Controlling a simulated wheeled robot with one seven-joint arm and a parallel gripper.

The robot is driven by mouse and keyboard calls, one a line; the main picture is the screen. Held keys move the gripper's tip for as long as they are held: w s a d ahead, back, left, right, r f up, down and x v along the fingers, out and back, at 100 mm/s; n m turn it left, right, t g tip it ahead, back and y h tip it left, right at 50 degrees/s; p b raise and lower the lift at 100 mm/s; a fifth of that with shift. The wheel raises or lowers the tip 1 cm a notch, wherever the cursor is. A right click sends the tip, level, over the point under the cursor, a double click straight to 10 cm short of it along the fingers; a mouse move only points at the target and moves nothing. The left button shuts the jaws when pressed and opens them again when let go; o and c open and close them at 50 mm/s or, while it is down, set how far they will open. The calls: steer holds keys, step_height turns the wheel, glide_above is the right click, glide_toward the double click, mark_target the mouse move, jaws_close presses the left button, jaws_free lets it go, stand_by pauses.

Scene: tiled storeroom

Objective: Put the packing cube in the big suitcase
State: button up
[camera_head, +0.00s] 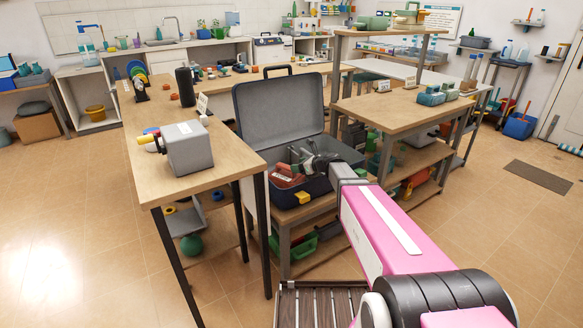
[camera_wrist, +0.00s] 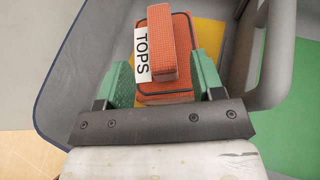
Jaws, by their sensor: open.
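The big suitcase (camera_head: 345,158) stands open on a low wooden table, its grey lid (camera_head: 278,108) raised at the back. An orange-red packing cube (camera_head: 286,177) lies inside its left part in the head view. In the wrist view the packing cube (camera_wrist: 157,82) is orange with dark piping, a handle strip and a white "TOPS" label. My gripper (camera_wrist: 155,88) is open, with one green finger on each side of the cube. I cannot tell whether the fingers touch it. In the head view my gripper is over the suitcase, its fingertips not clear.
A grey box (camera_head: 190,150) stands on the taller table at the left. A shelved table (camera_head: 397,110) with teal items stands close at the right. A green crate (camera_head: 318,233) is under the suitcase. In the wrist view a grey wall (camera_wrist: 84,62) surrounds the cube, with yellow (camera_wrist: 207,45) behind it.

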steer(key=v, duration=0.5)
steer(key=shift+s+d+r, duration=0.2)
steer(key=shift+d, duration=0.05)
